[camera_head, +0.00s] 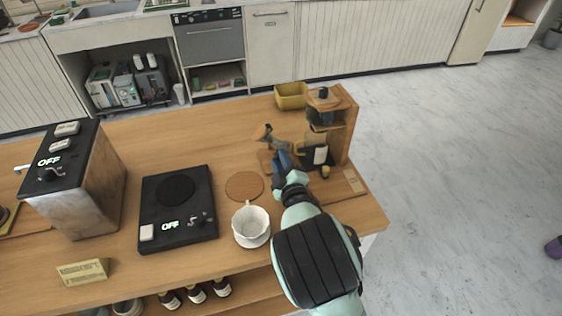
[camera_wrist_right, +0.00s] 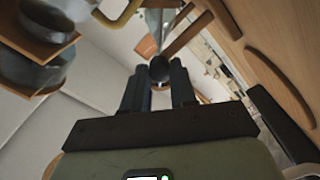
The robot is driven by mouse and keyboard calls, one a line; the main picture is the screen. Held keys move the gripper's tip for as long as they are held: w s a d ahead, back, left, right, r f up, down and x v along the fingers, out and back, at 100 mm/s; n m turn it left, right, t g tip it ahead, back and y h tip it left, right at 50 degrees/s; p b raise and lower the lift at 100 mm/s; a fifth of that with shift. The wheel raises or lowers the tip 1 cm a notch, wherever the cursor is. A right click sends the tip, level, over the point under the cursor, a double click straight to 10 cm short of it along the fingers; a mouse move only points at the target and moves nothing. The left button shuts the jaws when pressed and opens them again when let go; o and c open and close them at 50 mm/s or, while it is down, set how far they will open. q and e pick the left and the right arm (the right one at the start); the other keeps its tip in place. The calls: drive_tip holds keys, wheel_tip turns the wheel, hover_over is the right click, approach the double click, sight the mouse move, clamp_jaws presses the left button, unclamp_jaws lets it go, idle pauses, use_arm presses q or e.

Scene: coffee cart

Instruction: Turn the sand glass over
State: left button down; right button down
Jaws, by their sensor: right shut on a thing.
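My right gripper (camera_head: 283,163) is on the right part of the wooden counter, beside the wooden stand. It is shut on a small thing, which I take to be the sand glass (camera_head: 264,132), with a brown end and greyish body. It looks tilted, its brown end up and to the left. In the right wrist view a dark rounded part (camera_wrist_right: 159,68) sits between the fingers of the right gripper (camera_wrist_right: 159,84), with pale clear and brown parts beyond it. The gripper hides part of the thing, and its sand cannot be made out. My left gripper is not in view.
A wooden stand (camera_head: 346,118) with a dark-topped vessel stands close on the right. A yellow container (camera_head: 291,90) is behind. A white cup (camera_head: 251,222), a round brown coaster (camera_head: 244,186) and a black hot plate (camera_head: 150,213) lie to the left. The counter's back left is clear.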

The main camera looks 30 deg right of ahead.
idle(0.4)
drive_tip(key=c, duration=0.9)
unclamp_jaws()
